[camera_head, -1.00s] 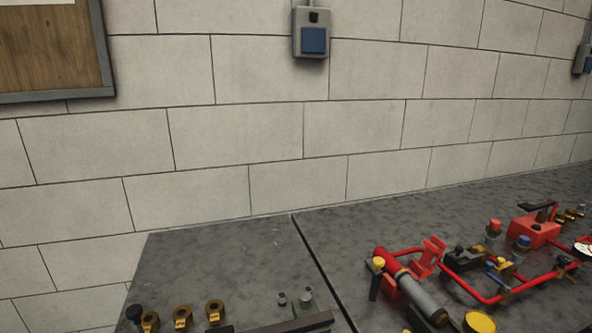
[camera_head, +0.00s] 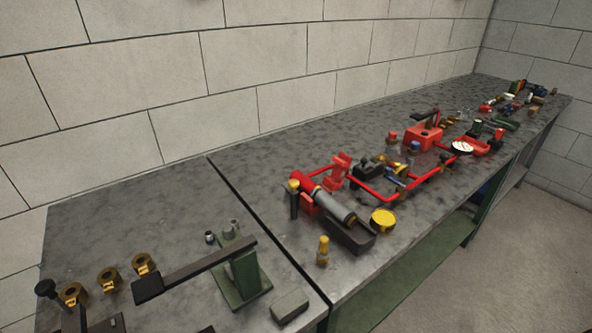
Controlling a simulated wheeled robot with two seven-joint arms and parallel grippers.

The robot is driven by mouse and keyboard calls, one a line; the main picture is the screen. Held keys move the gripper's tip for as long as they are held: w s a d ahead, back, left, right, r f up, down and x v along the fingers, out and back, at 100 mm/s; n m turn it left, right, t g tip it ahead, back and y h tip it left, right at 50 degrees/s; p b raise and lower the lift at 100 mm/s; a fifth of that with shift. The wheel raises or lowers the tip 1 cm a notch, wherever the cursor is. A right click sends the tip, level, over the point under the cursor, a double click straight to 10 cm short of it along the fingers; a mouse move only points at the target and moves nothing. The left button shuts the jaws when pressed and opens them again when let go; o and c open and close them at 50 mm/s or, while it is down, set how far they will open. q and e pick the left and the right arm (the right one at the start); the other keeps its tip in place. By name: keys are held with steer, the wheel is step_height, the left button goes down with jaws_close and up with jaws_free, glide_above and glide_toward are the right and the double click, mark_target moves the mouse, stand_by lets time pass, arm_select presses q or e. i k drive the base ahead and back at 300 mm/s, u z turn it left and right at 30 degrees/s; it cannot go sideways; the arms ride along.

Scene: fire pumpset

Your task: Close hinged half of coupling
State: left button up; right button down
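Several brass ring-shaped fittings (camera_head: 144,264) stand in a row at the left end of the near bench, and they may be couplings. A red pump assembly with pipes (camera_head: 372,193) and a grey cylinder (camera_head: 333,206) lies on the bench beyond the seam. A hinged half of a coupling cannot be made out for certain at this size. Neither of my grippers is in view.
A green stand (camera_head: 243,270) carries a long dark bar on the near bench, beside a grey-green block (camera_head: 289,306). A small brass fitting (camera_head: 323,251) and a yellow round part (camera_head: 383,219) are near the front edge. Bare bench top lies behind the pump assembly.

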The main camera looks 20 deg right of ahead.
mark_target(333, 183)
steer(key=k, duration=0.5)
steer(key=z, duration=2.4)
steer(key=i, duration=3.25)
steer(key=u, duration=3.75)
steer(key=i, duration=0.3)
steer(key=u, duration=0.2)
